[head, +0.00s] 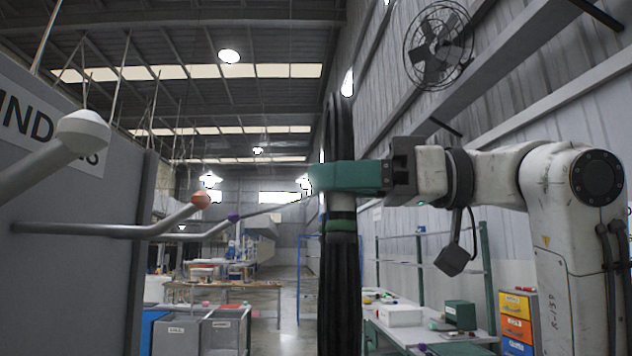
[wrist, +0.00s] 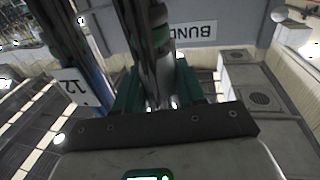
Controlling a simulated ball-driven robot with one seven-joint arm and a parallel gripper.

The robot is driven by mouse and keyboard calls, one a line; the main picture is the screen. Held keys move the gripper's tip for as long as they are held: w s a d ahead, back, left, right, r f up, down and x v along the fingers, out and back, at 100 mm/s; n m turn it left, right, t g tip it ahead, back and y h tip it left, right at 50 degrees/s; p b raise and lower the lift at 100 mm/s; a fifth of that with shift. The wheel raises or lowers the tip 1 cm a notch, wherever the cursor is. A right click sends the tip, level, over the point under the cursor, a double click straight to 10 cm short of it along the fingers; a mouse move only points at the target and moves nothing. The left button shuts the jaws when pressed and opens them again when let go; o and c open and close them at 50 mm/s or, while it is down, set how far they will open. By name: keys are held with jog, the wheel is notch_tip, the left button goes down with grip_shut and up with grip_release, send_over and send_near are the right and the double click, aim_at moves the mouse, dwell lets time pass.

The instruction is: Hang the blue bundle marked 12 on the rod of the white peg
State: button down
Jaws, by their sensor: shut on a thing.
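My gripper (head: 335,178) comes in from the right with its green fingers shut on a hanging hose bundle (head: 341,285). The bundle looks nearly black in the head view, with a green band below the fingers.
An orange-tipped peg (head: 201,199) and a purple-tipped peg (head: 234,217) stick out from the grey panel (head: 80,270), between the white peg and my gripper. Their visible rods look bare. Grey bins (head: 200,335), a workbench (head: 420,335) and colored drawers (head: 517,320) stand farther back.

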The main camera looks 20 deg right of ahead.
jog(key=w+d+p+v, duration=0.1)
jog(key=w+v, duration=0.1)
jog(key=v, duration=1)
jog(key=shift+r+p, duration=0.15)
jog(key=shift+p, duration=0.2)
jog(key=shift+d, duration=0.2)
dwell(0.8)
jog(key=shift+s, duration=0.1)
dwell(1.2)
